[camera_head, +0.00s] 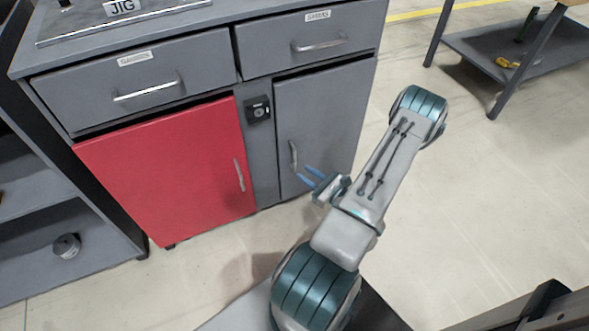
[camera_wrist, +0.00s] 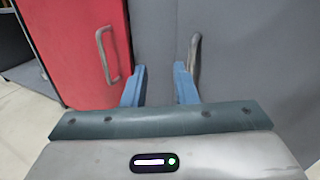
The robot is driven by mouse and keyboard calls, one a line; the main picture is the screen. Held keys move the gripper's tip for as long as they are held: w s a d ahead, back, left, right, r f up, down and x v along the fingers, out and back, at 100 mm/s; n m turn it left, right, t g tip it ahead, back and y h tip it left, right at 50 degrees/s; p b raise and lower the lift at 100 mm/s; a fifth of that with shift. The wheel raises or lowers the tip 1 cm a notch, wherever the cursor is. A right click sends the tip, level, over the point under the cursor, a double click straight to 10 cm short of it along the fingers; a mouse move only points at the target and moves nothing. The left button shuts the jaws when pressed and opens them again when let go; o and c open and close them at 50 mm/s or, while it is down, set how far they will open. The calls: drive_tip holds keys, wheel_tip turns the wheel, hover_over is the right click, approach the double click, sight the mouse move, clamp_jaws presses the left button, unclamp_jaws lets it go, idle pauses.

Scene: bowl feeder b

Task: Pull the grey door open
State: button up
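The grey door (camera_head: 325,120) is the right-hand lower door of a grey cabinet and looks closed. Its vertical bar handle (camera_head: 293,155) is near the door's left edge. My gripper (camera_head: 308,177) is in front of the lower left part of this door, close to the handle. In the wrist view my gripper (camera_wrist: 160,82) has its two blue fingers apart with nothing between them. The grey door's handle (camera_wrist: 194,56) shows just beyond the right finger, which covers its lower part. I cannot tell whether that finger touches it.
A red door (camera_head: 170,165) with its own handle (camera_head: 239,175) is left of the grey door. Two drawers with handles (camera_head: 147,90) (camera_head: 320,46) sit above. A shelf unit (camera_head: 60,215) stands left.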

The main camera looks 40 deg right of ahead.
sight(295, 162)
wheel_tip(295, 162, down, 6)
drive_tip(key=s+d+m+h+b, duration=0.1)
drive_tip(key=s+d+m+h, duration=0.1)
drive_tip(key=d+m+h, duration=0.15)
drive_tip(key=w+b, duration=0.3)
drive_tip(key=w, duration=1)
drive_tip(key=shift+a+r, duration=0.1)
drive_tip(key=shift+a, duration=0.05)
clamp_jaws()
